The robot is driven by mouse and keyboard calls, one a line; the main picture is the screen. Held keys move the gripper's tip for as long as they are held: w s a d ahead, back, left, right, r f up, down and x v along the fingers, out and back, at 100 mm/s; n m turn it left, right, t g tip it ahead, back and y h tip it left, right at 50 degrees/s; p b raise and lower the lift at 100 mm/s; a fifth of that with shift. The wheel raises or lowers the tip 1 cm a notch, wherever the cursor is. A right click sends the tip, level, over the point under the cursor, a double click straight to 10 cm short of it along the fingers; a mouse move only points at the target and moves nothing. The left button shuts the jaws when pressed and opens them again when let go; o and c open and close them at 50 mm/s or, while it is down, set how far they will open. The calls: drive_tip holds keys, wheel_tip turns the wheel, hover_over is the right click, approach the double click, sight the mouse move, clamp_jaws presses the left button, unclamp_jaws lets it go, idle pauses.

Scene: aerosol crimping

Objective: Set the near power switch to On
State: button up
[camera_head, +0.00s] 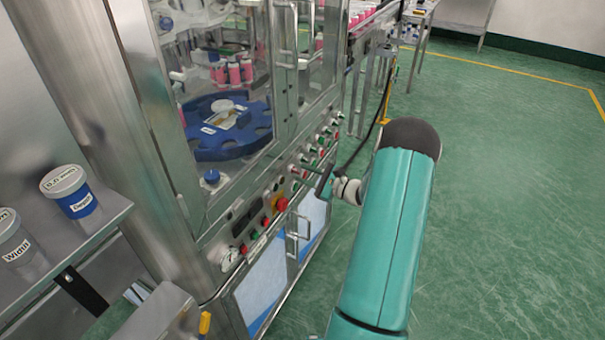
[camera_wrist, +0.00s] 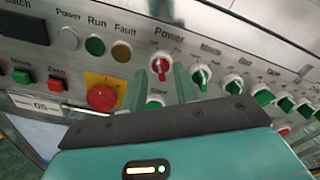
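The control panel (camera_wrist: 232,50) of the machine fills the top of the wrist view. Under the label "Power" sits a red rotary switch (camera_wrist: 161,65) with a pale handle line across it. My gripper (camera_wrist: 161,80) shows as two teal fingers, open, one on each side of this switch's lower part. I cannot tell whether they touch it. A green button marked Start (camera_wrist: 154,103) shows between the fingers. In the head view my gripper (camera_head: 306,171) points at the panel's front; the switch at its tips is too small to make out.
Left is a red emergency stop (camera_wrist: 102,97) on a yellow plate, also in the head view (camera_head: 281,203). Door handles (camera_head: 300,232) stick out below the panel. The green floor (camera_head: 500,200) to the right is clear.

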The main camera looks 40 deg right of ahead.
drive_tip(key=shift+w+a, duration=0.25)
drive_tip(key=shift+w, duration=0.4)
clamp_jaws()
drive_tip(key=shift+m, duration=0.4)
drive_tip(key=m, duration=1.1)
drive_tip(key=shift+d, duration=0.3)
